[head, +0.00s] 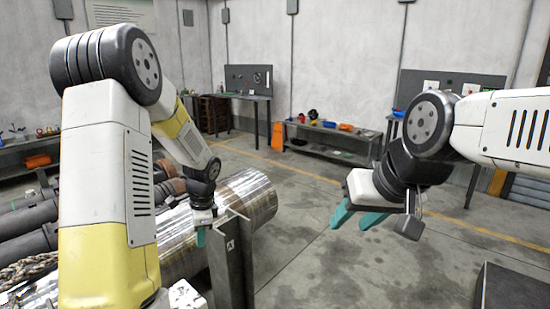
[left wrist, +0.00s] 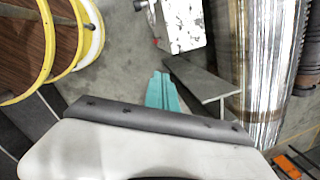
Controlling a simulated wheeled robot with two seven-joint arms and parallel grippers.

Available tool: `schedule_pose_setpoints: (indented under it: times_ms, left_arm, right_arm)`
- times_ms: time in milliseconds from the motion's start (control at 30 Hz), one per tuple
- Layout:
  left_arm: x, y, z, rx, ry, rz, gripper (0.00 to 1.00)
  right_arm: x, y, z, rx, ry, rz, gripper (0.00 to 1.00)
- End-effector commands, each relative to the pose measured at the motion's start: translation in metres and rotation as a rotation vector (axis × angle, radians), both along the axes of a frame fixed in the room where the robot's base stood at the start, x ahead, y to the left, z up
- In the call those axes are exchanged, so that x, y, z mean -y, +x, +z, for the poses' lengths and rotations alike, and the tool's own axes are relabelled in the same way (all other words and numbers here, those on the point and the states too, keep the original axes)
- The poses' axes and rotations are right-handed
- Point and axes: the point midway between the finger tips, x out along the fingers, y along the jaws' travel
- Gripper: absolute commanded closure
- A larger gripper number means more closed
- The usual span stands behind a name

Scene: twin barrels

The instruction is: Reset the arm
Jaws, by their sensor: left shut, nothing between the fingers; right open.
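My left gripper (head: 200,236) hangs low near the middle of the head view, beside a shiny metal barrel (head: 254,196) and a grey upright post (head: 222,268). Its teal fingers are together and empty in the left wrist view (left wrist: 163,92). My left arm comes in from the left and bends down to it. My right gripper (head: 360,218) is at the right, held in the air above the floor. Its teal fingers are spread, with nothing between them. The shiny barrel also shows at the right of the left wrist view (left wrist: 262,60).
Dark pipes (head: 28,220) and a rope (head: 28,268) lie at the left. A dark box (head: 505,290) stands at the lower right. Workbenches (head: 335,137) line the back wall. The floor (head: 310,260) between is clear. The wrist view shows yellow-rimmed reels (left wrist: 90,40).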

Motion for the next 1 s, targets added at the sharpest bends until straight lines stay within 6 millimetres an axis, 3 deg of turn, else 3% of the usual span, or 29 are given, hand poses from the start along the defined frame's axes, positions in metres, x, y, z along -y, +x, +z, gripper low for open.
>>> schedule_pose_setpoints:
  times_ms: [33,200,500,733,833,1000]
  left_arm:
    - [0.004,-0.008,0.028,0.046,-0.025,0.067,1.00]
    - [0.018,-0.046,0.099,0.165,-0.129,0.316,1.00]
    - [0.048,-0.135,0.186,0.321,-0.380,0.717,1.00]
    - [0.069,-0.197,0.215,0.374,-0.577,0.950,1.00]
    - [0.075,-0.212,0.220,0.380,-0.632,1.007,1.00]
    - [0.078,-0.222,0.222,0.380,-0.667,1.045,1.00]
  right_arm:
    - [0.000,0.000,0.000,0.000,0.000,0.000,0.57]
    - [0.000,0.000,0.000,0.000,0.000,0.000,0.57]
    - [0.000,0.000,0.000,0.000,0.000,0.000,0.57]
    - [0.000,0.000,0.000,0.000,0.000,0.000,0.57]
    - [0.000,0.000,0.000,0.000,0.000,0.000,0.57]
    - [0.000,0.000,0.000,0.000,0.000,0.000,0.57]
